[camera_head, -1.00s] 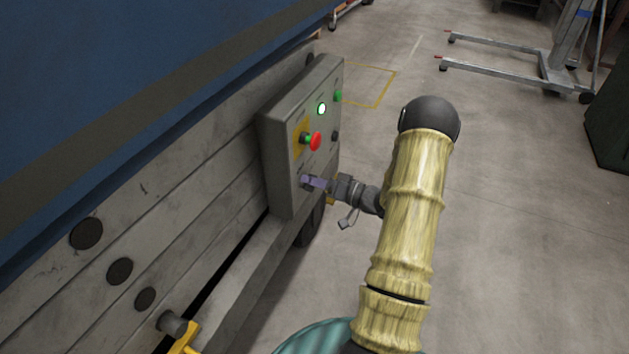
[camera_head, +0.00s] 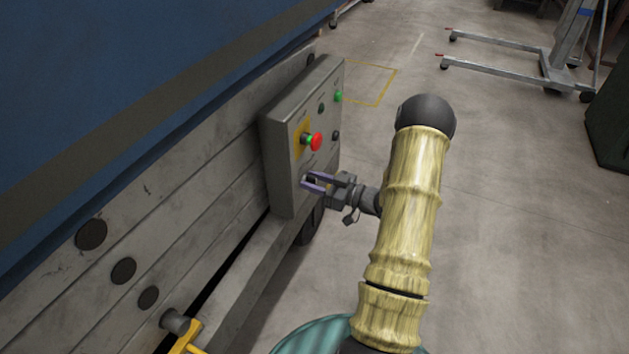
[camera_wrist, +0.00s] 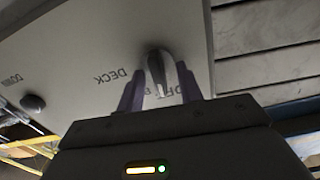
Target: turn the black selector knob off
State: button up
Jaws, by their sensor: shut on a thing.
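The black selector knob (camera_wrist: 158,66) is on the face of the grey control box (camera_head: 281,160), below the red emergency button (camera_head: 316,141). In the wrist view it sits between the two purple fingers of my gripper (camera_wrist: 159,74), beside the printed word DECK and a partly hidden OFF. In the head view my gripper (camera_head: 309,182) reaches the box from the right, its fingers around the knob. My gripper is shut on the knob. The lamp (camera_head: 321,108) near the top of the box is dark.
A green button (camera_head: 338,97) and a dark button (camera_head: 335,136) are on the box's right side. A yellow handle (camera_head: 186,337) sticks out low on the machine. The floor (camera_head: 520,230) to the right is clear; a wheeled lift frame (camera_head: 555,70) stands farther back.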

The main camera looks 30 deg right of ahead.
jog(key=shift+s+a+f+n, duration=0.1)
jog(key=shift+n, duration=0.4)
jog(key=o, duration=1)
jog(key=p+v, duration=0.3)
jog(key=v, duration=1.4)
jog(key=shift+s, duration=0.15)
